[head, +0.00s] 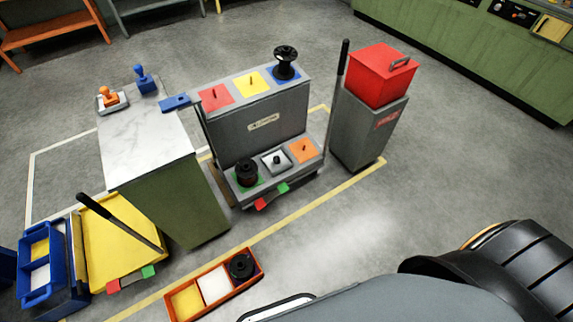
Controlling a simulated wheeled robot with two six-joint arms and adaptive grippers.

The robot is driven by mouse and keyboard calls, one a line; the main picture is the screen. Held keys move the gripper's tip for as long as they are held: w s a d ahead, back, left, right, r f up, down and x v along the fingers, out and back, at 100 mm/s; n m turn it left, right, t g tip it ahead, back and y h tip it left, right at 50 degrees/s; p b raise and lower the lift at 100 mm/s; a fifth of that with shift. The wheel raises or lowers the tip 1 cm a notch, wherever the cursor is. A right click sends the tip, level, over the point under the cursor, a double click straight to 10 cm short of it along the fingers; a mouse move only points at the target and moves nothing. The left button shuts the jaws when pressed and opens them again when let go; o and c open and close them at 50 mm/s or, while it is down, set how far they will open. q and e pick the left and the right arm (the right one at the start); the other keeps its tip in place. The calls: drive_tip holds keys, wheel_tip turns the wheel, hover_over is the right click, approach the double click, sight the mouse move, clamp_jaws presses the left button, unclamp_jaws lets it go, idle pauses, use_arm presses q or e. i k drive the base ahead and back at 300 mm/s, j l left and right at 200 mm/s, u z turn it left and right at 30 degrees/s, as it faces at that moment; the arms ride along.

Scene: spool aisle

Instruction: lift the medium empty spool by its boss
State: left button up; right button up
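A black spool (285,62) with a narrow core stands upright on the blue pad at the top right of a grey two-level stand (235,135). A second dark spool (246,173) sits on the green pad of the lower level. A third black spool (241,267) lies in the right compartment of an orange tray on the floor. I cannot tell for sure which one is the medium empty spool, and no boss shows clearly. Neither of my grippers is in view.
A marble-topped green cabinet (150,150) stands left of the stand, a grey bin with a red box (380,75) right of it. A yellow cart (105,250) and blue tray (40,262) are at lower left. The orange tray (187,300) lies in front.

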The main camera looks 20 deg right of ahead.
sight(246, 170)
drive_tip(key=z, duration=0.1)
drive_tip(key=i+l+u, duration=0.1)
drive_tip(key=u, duration=0.3)
drive_tip(key=i+l+u, duration=0.1)
drive_tip(key=l+u, duration=0.25)
drive_tip(key=i+l+u, duration=0.1)
drive_tip(key=l, duration=0.6)
drive_tip(key=i+l+u, duration=0.15)
drive_tip(key=l, duration=0.55)
drive_tip(key=i+l+u, duration=0.1)
drive_tip(key=l, duration=0.6)
drive_tip(key=i+l+u, duration=0.1)
drive_tip(key=l, duration=0.65)
drive_tip(key=i, duration=0.1)
